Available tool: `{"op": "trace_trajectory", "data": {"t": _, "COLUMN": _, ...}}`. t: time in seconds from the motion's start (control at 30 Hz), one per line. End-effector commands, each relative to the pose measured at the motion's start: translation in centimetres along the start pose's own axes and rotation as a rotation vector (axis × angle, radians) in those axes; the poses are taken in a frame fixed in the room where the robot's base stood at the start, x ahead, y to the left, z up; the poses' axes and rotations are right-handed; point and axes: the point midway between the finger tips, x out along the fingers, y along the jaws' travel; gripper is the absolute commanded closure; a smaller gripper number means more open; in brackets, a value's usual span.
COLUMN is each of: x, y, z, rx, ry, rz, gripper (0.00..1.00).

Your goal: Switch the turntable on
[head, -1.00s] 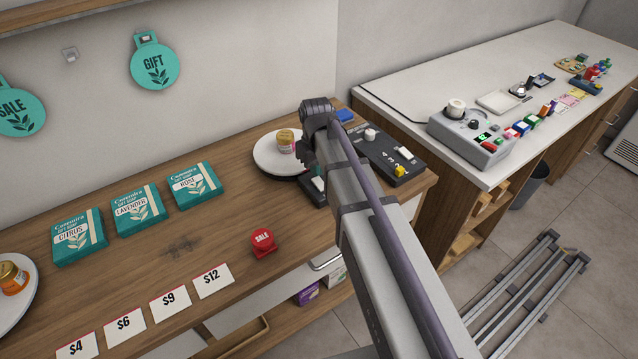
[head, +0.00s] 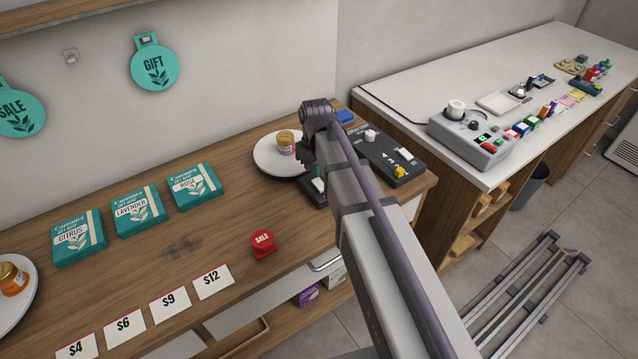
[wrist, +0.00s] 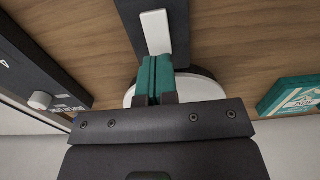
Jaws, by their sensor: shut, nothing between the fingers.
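The turntable is a round white disc (head: 266,161) at the back of the wooden counter, with a small gold-lidded jar (head: 286,143) on it. A dark base with a white rocker switch (head: 318,184) extends from it toward the front; my arm partly covers it. The switch also shows in the wrist view (wrist: 156,32) at top centre. My gripper (wrist: 155,72) has teal fingers pressed together, empty, pointing at the switch's near end. I cannot tell whether they touch it. The switch's on or off position is unclear.
A dark control box (head: 385,155) with a white knob and a yellow part stands just right of the turntable.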

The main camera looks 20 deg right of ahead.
Motion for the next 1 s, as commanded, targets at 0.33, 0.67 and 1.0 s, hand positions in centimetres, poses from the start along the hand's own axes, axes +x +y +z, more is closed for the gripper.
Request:
{"op": "trace_trajectory", "data": {"t": 0.33, "x": 0.00, "y": 0.00, "z": 0.00, "rx": 0.000, "ry": 0.000, "rz": 0.000, "gripper": 1.00}}
{"op": "trace_trajectory", "data": {"t": 0.67, "x": 0.21, "y": 0.00, "z": 0.00, "rx": 0.000, "ry": 0.000, "rz": 0.000, "gripper": 1.00}}
{"op": "trace_trajectory", "data": {"t": 1.0, "x": 0.74, "y": 0.00, "z": 0.00, "rx": 0.000, "ry": 0.000, "rz": 0.000, "gripper": 1.00}}
